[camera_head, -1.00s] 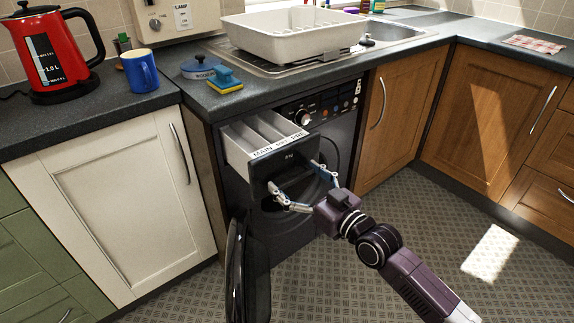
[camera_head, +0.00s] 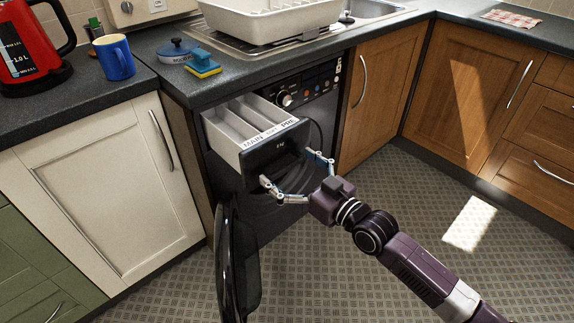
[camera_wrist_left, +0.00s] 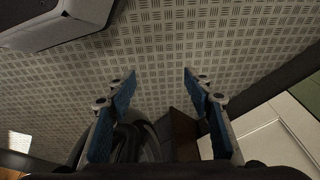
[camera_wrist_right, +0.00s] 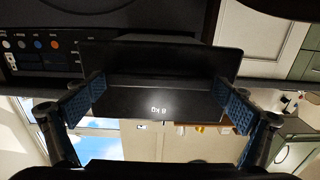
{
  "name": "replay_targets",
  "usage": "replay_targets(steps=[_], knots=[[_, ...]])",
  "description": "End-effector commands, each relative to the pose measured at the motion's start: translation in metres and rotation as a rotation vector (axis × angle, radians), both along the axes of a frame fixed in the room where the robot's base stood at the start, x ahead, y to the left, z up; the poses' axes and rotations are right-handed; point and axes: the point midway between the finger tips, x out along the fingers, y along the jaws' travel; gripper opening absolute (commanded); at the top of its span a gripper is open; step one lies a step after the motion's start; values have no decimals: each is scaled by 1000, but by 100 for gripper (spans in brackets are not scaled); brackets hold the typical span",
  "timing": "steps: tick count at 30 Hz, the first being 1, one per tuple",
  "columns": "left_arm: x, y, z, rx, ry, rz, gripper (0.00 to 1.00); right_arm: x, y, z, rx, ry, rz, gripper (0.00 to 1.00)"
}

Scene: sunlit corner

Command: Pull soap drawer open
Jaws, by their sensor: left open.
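The soap drawer (camera_head: 228,132) sticks out of the dark washing machine, showing its white compartments and a front strip lettered MAIN and PRE. My right gripper (camera_head: 288,170) is at the lower part of the drawer's dark front. In the right wrist view its pads sit wide apart, on either side of the drawer front's handle part (camera_wrist_right: 157,98), marked 8 kg, and appear to bear on it. Exact contact is partly hidden. My left gripper (camera_wrist_left: 158,80) is open and empty above the floor in the left wrist view, and not seen in the head view.
The machine's round door (camera_head: 232,265) hangs open below the drawer. A white cabinet (camera_head: 105,190) stands left, wooden cabinets (camera_head: 455,95) right. A blue mug (camera_head: 115,57), red kettle (camera_head: 25,45) and sponge (camera_head: 202,64) stand on the counter. The floor (camera_head: 390,200) is clear.

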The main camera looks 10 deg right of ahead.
Motion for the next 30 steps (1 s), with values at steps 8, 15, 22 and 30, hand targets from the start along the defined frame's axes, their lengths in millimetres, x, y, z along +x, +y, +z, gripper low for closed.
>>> replay_targets(steps=[8, 15, 22, 30], knots=[[0, 0, 0, 0, -1, 1, 47, 0, 0, 0, 1, -1, 0, 100], [1, 0, 0, 0, -1, 1, 47, -19, -14, -1, -1, 2, 0, 100], [0, 0, 0, 0, -1, 1, 47, -57, -42, -2, -4, 3, 0, 100], [0, 0, 0, 0, 0, 1, 47, -88, -64, -1, -1, 2, 0, 100]])
